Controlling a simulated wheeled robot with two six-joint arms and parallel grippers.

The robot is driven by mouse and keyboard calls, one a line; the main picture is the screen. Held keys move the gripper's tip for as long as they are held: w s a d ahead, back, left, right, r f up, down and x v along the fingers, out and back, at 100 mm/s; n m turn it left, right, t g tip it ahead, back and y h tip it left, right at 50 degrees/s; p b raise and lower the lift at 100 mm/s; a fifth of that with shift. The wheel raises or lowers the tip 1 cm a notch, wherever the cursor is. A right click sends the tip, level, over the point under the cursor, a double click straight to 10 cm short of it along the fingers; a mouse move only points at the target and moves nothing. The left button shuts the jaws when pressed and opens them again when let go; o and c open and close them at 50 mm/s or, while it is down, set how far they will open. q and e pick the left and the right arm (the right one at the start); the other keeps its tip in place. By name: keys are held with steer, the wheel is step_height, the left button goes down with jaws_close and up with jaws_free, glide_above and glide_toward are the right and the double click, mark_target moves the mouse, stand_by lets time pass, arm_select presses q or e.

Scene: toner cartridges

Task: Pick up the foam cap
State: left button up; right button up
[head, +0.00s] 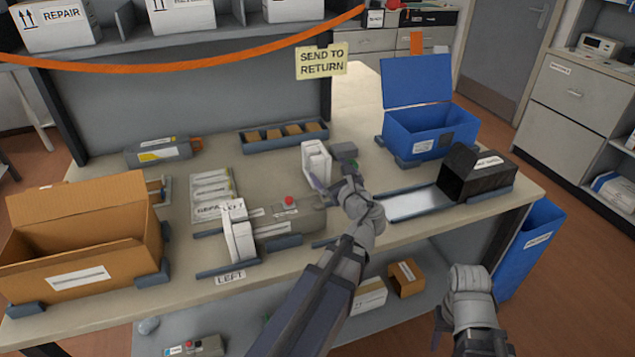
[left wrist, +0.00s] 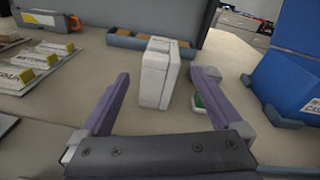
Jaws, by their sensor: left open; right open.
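A white foam cap (head: 316,160) stands upright on the table, behind the middle. In the left wrist view the foam cap (left wrist: 158,75) appears between my finger lines, with a gap on both sides. My left gripper (head: 335,182) is open, empty and close in front of it; both fingers show in the left wrist view (left wrist: 160,85). A second white foam-like piece (head: 238,238) stands in the holder marked LEFT. My right gripper (head: 462,300) is low at the right, off the table's front edge; its fingers are largely hidden.
A grey block with a green part (head: 344,151) sits right beside the cap. A tray of brown pieces (head: 284,137) lies behind. A blue open box (head: 425,125) and a black box (head: 478,172) stand right. An open cardboard box (head: 80,240) is left. A red-button fixture (head: 290,208) is in front.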

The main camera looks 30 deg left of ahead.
mark_target(319, 155)
arm_select(q)
steer(key=m, duration=0.1)
steer(key=w+a+m+t+b, duration=0.1)
steer(key=shift+a+f+m, duration=0.1)
steer(key=shift+m, duration=0.2)
steer(key=shift+w+a+r+m+y, duration=0.15)
steer(key=shift+r+m+y, duration=0.15)
steer(key=shift+m, duration=0.2)
arm_select(e)
step_height(319, 155, down, 2)
steer(key=shift+f, duration=0.2)
arm_select(q)
steer(key=shift+b+x, duration=0.35)
steer(key=shift+x, duration=3.5)
steer(key=shift+f, duration=0.15)
jaws_close()
arm_select(e)
steer(key=shift+f, duration=0.2)
